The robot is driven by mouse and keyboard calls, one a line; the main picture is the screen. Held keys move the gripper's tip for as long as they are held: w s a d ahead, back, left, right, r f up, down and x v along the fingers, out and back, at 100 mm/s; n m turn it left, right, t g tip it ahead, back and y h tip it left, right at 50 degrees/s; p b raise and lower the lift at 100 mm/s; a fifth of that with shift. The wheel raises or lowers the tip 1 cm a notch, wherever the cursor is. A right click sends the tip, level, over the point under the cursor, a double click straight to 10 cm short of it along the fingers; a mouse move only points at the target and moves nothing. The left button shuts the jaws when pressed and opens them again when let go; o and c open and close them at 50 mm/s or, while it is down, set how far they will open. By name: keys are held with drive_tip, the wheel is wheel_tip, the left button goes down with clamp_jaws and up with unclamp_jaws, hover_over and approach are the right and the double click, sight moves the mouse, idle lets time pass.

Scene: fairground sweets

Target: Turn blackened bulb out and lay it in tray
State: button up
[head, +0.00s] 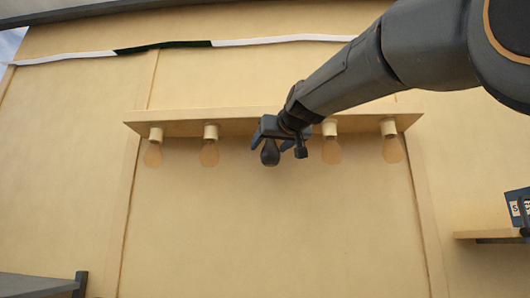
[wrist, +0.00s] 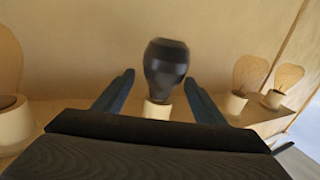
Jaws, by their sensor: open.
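The blackened bulb (head: 270,154) hangs from the middle of the wooden shelf board (head: 178,127) on the wall. In the wrist view the same dark bulb (wrist: 166,68) sits in its cream socket (wrist: 156,110). My gripper (head: 281,138) is at the bulb. In the wrist view its two blue fingers (wrist: 160,90) are open, one on each side of the bulb's lower part, with a gap on both sides. The palm hides part of the socket. The tray is not in view.
Clear bulbs hang from the same board on both sides: one (head: 331,150) close to the right of my gripper, one (head: 209,152) to the left, with others further out. A small shelf (head: 488,235) is at the right edge. The wall below is clear.

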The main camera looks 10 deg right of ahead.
drive_tip(key=shift+a+r+n+y+b, duration=0.1)
drive_tip(key=shift+n+y+b, duration=0.3)
drive_tip(key=shift+b, duration=0.1)
drive_tip(key=shift+b, duration=0.4)
idle(0.5)
drive_tip(key=c, duration=1.2)
drive_tip(key=o, duration=1.2)
drive_tip(key=shift+w+f+y+b, duration=0.15)
drive_tip(key=shift+y+b, duration=0.25)
drive_tip(key=shift+b, duration=0.8)
drive_tip(key=shift+s+n+y+b, duration=0.2)
drive_tip(key=shift+n+y+b, duration=0.4)
drive_tip(key=shift+b, duration=0.6)
